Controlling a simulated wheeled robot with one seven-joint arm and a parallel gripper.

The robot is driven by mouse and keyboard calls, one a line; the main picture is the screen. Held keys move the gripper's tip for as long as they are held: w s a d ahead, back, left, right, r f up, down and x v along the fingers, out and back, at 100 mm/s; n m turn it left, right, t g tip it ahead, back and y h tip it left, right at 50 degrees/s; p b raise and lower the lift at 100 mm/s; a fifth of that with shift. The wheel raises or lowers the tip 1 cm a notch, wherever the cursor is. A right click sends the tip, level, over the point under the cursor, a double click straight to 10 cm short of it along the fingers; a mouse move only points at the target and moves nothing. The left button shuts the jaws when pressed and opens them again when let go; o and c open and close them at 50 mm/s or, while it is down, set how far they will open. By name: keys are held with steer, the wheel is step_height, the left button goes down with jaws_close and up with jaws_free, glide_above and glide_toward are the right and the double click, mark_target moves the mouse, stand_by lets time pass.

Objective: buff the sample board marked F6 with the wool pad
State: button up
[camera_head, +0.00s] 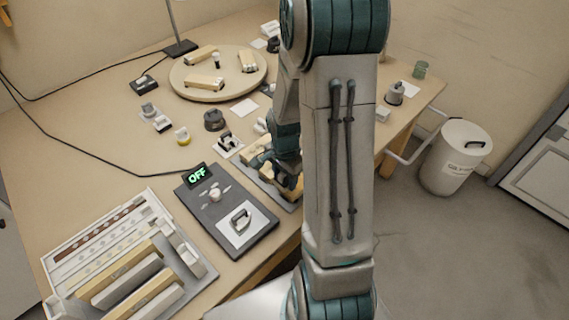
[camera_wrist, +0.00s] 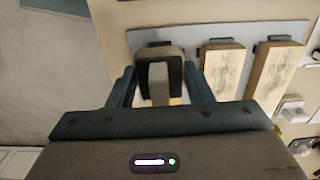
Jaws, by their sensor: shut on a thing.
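In the wrist view my gripper (camera_wrist: 160,88) is shut on a dark pad with a grey arched handle (camera_wrist: 158,72), which looks like the wool pad. The pad is over the left end of a row of wooden sample boards; a pale strip of wood shows under it. I cannot tell whether it touches. Two more boards, a middle one (camera_wrist: 223,68) and a right one (camera_wrist: 275,72), lie to its right. In the head view my arm hides most of this row; part of a board (camera_head: 257,150) shows. No F6 mark is readable.
A rack with long bars (camera_head: 150,295) stands at front left. A round wooden turntable (camera_head: 184,82) holds several blocks. Small items crowd the middle. A white bin (camera_head: 452,165) stands on the floor.

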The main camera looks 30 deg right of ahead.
steer(key=shift+r+p, duration=1.1)
steer(key=shift+r, duration=0.85)
